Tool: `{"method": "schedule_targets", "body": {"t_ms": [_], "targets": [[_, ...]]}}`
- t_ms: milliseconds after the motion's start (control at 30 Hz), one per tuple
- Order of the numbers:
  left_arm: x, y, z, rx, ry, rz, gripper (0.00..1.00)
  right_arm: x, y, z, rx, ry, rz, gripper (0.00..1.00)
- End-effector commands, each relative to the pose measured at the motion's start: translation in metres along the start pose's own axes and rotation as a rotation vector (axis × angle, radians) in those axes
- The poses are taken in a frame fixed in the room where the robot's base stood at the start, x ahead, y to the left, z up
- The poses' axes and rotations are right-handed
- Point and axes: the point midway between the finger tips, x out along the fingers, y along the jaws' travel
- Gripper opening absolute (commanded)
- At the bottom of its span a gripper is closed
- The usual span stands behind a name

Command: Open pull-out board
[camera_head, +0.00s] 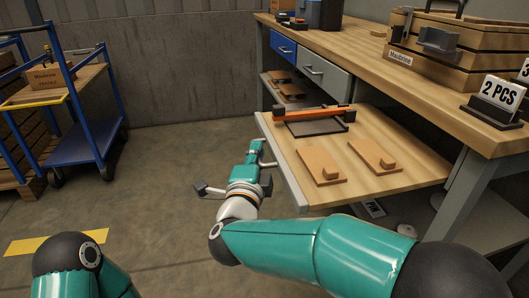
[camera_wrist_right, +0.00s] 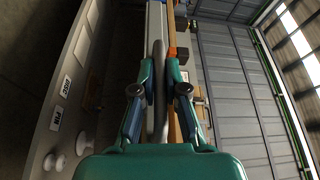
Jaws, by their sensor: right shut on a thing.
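The wooden pull-out board (camera_head: 378,127) extends from under the workbench in the head view, with a grey front edge. Its grey handle (camera_head: 267,164) is on that edge; the handle bar also shows in the right wrist view (camera_wrist_right: 158,70). My right gripper (camera_head: 257,150) is at the front edge, and in the wrist view its fingers (camera_wrist_right: 160,92) are shut around the handle bar. The fingers partly hide the handle. My left arm shows only at the bottom left; its gripper is out of view.
On the board lie two wooden pieces (camera_head: 321,166) (camera_head: 375,155) and an orange-and-black tool (camera_head: 312,115) on a dark tray. The workbench (camera_head: 385,65) carries a wooden crate (camera_head: 460,50) and a "2 PCS" sign (camera_head: 499,93). A blue cart (camera_head: 85,145) stands left; the floor between is clear.

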Motion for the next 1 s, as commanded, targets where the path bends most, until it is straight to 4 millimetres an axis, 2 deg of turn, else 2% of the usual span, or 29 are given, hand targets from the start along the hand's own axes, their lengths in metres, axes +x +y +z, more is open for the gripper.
{"method": "schedule_targets", "body": {"t_ms": [33, 300, 333, 467, 767, 867, 1000], "targets": [[0.0, 0.0, 0.0, 0.0, 0.0, 0.0, 0.4, -0.001, 0.006, 0.002, -0.005, -0.004, 0.013, 0.0], [0.001, 0.0, 0.0, 0.0, 0.0, 0.0, 0.4, -0.001, 0.007, 0.002, -0.006, -0.004, 0.014, 0.0], [0.001, 0.0, 0.0, 0.0, 0.0, 0.0, 0.4, -0.001, 0.007, 0.002, -0.006, -0.004, 0.014, 0.17], [0.001, 0.0, 0.0, 0.0, 0.0, 0.0, 0.4, -0.001, 0.006, 0.002, -0.005, -0.004, 0.011, 0.37], [0.0, 0.0, 0.0, 0.0, 0.0, 0.0, 0.4, -0.001, 0.002, 0.001, -0.002, -0.002, 0.005, 0.37], [0.0, 0.0, 0.0, 0.0, 0.0, 0.0, 0.4, -0.007, 0.002, 0.002, -0.002, -0.003, 0.005, 0.37], [0.0, 0.0, 0.0, 0.0, 0.0, 0.0, 0.4, -0.025, 0.002, 0.002, -0.004, -0.005, 0.004, 0.37]]}}
